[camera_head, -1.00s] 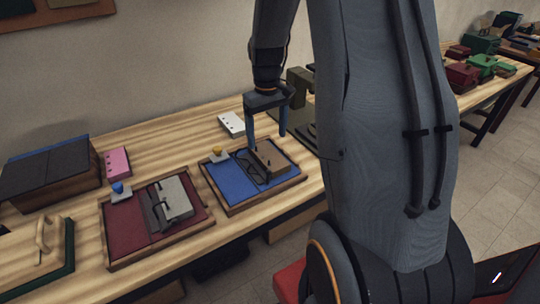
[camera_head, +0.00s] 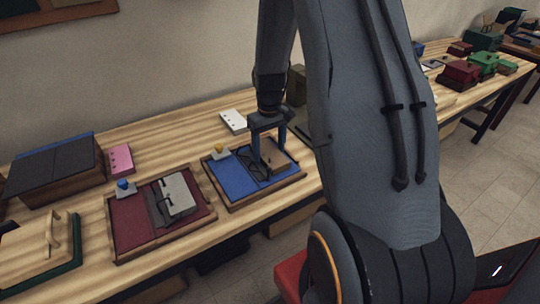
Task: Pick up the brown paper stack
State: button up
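The brown paper stack (camera_head: 276,158) is a small brown block in the right part of a blue-lined tray (camera_head: 236,182) on the wooden table. A black wire-like piece lies beside its left side. My gripper (camera_head: 270,152) points down over the stack. Its two blue-grey fingers are apart, one at the stack's left side and one behind its right part. I cannot tell whether either finger touches it. The gripper hides part of the stack's top and back.
A red-lined tray (camera_head: 130,224) with a grey block (camera_head: 178,195) stands to the left. A white block (camera_head: 233,121) lies behind, and a pink block (camera_head: 120,159) and dark box (camera_head: 55,172) lie further left.

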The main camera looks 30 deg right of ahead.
jog(key=c, duration=0.8)
jog(key=shift+c, duration=0.2)
jog(key=shift+r, duration=0.15)
